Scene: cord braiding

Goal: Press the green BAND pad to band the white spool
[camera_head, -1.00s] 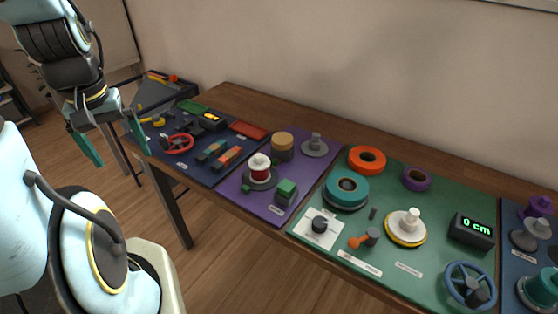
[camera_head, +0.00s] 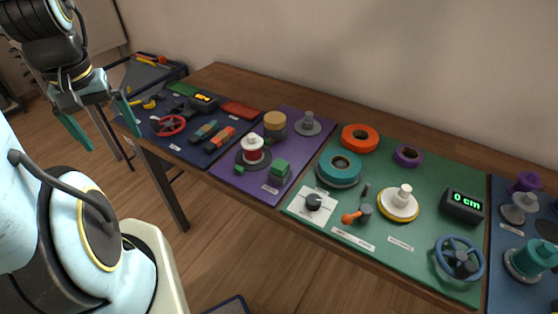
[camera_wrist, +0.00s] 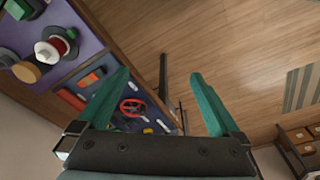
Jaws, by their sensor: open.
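A green block (camera_head: 281,169) on a dark base stands near the front of the purple mat, with a small label in front of it; I cannot read the label. A white-topped spool with a red winding (camera_head: 252,149) stands on a dark disc to its left. It also shows in the wrist view (camera_wrist: 57,47). Another white spool (camera_head: 400,203) with a yellow rim stands on the green mat. My gripper (camera_head: 100,121) is open and empty, off the table's left front, well away from the green block. Its two teal fingers are spread in the wrist view (camera_wrist: 158,76).
The purple mat (camera_head: 228,178) also holds a tan-topped roll (camera_head: 275,124) and a grey spindle (camera_head: 308,124). A red wheel (camera_head: 168,125) is on the dark mat at left. The green mat holds teal and orange rings, a dial, a blue wheel and a "0 cm" display (camera_head: 463,206).

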